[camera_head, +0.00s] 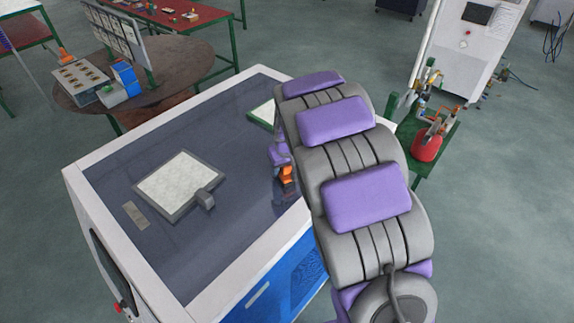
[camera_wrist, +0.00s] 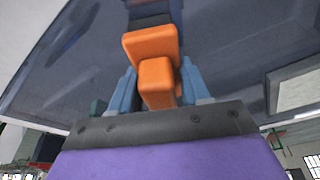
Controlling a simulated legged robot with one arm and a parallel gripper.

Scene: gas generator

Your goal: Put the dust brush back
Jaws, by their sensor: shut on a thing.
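The dust brush shows in the wrist view as an orange handle (camera_wrist: 152,48) with a dark part beyond it at the top edge. My gripper (camera_wrist: 155,85) has its two blue-grey fingers on either side of the orange handle and is shut on it. In the head view, the orange of the brush (camera_head: 287,174) shows just left of my arm, over the dark top of the generator (camera_head: 235,150). My arm hides most of my gripper there. I cannot tell whether the brush touches the surface.
A grey-framed pale panel (camera_head: 180,185) with a small block lies on the generator top. A green-edged pale item (camera_head: 262,113) lies partly behind my arm. A round brown table (camera_head: 185,65) stands behind. A green stand with a red container (camera_head: 427,146) is at the right.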

